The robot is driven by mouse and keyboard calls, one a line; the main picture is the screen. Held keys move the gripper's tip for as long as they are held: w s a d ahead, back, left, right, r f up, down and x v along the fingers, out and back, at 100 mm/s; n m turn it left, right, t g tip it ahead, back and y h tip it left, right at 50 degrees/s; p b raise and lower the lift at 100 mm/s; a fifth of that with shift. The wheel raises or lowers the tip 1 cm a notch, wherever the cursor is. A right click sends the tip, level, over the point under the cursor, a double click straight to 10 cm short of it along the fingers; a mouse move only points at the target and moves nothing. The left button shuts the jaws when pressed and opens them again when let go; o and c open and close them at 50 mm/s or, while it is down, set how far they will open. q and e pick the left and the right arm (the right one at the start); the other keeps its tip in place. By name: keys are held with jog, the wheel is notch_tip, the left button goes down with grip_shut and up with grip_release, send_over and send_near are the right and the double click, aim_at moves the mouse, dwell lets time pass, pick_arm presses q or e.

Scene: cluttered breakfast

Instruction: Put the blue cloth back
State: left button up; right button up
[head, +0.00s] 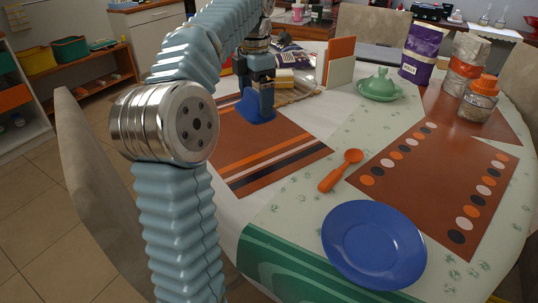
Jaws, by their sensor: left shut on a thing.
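The blue cloth (256,112) is a small, crumpled, deep blue piece over the far part of the striped brown placemat (265,150). My left gripper (261,92) points down and is shut on the cloth, with the blue fabric showing around and below the fingers. I cannot tell whether the cloth's lower edge touches the placemat. My right gripper is not in view.
A blue plate (373,244) and an orange spoon (340,171) lie nearer on the table. A green dish (379,85), an orange-and-white upright holder (337,63), a purple bag (421,52) and an orange-lidded jar (479,98) stand farther back. A chair (95,190) is at left.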

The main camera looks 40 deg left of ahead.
pick_arm(q)
jog(key=s+d+r+m+b, duration=0.15)
jog(key=s+d+m, duration=0.45)
jog(key=s+d, duration=0.75)
jog(key=s+d+r+m, duration=0.3)
jog(key=s+d+m, duration=0.3)
jog(key=s+d, duration=0.75)
jog(key=w+a+f, duration=0.2)
jog(key=w, duration=0.2)
jog(key=w+a+f, duration=0.1)
jog(key=w+f, duration=0.2)
jog(key=w, duration=0.1)
jog(key=w+a+f, duration=0.2)
jog(key=w+f, duration=0.1)
jog(key=w, duration=0.1)
jog(key=shift+w+a+f+b, duration=0.2)
jog(key=shift+a+b, duration=0.15)
jog(key=shift+b, duration=0.05)
jog(key=shift+w+a+f, duration=0.1)
jog(key=shift+w+f, duration=0.05)
jog(key=shift+f, duration=0.05)
jog(key=shift+w+a+f, duration=0.1)
jog(key=shift+w+f, duration=0.05)
jog(key=shift+f, duration=0.85)
jog(key=shift+w+a+f, duration=0.1)
jog(key=shift+w+f, duration=0.05)
jog(key=shift+f, duration=0.8)
